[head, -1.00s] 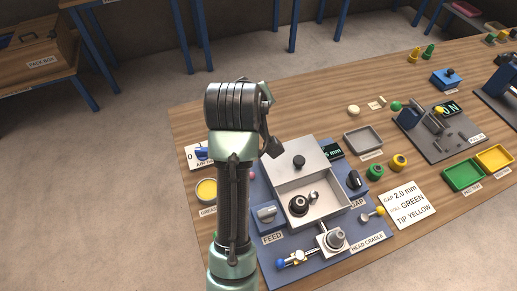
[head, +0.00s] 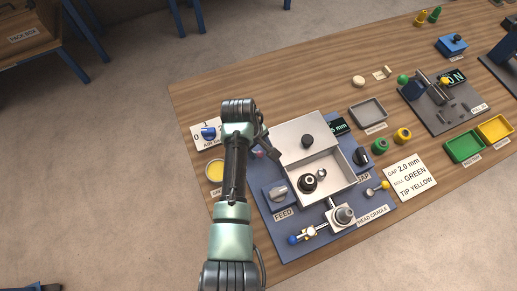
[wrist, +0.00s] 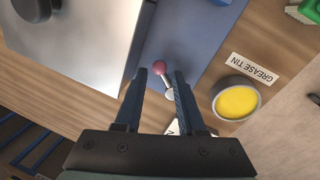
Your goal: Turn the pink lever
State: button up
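The pink lever (wrist: 159,68) is a small pink ball on a short metal stem, standing on the blue base plate of the mixer. In the head view, a bit of its pink ball (head: 259,154) shows beside my arm. My gripper (wrist: 160,76) is open, its two dark fingers pointing towards the lever. In the wrist view the ball appears between the fingertips, with the stem running back between the fingers. I see no finger closed on it, and cannot tell how far the fingertips are above the plate. In the head view my arm mostly hides the gripper.
The metal mixer box (head: 317,160) stands right of the lever. The yellow grease tin (wrist: 237,102) is close by on the wooden table. The FEED knob (head: 277,193), blue air valve (head: 209,132) and head cradle (head: 341,216) are also near.

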jog(key=shift+w+d+f, duration=0.1)
jog(key=shift+f, duration=0.55)
jog(key=shift+w+d+f, duration=0.1)
jog(key=shift+f, duration=0.55)
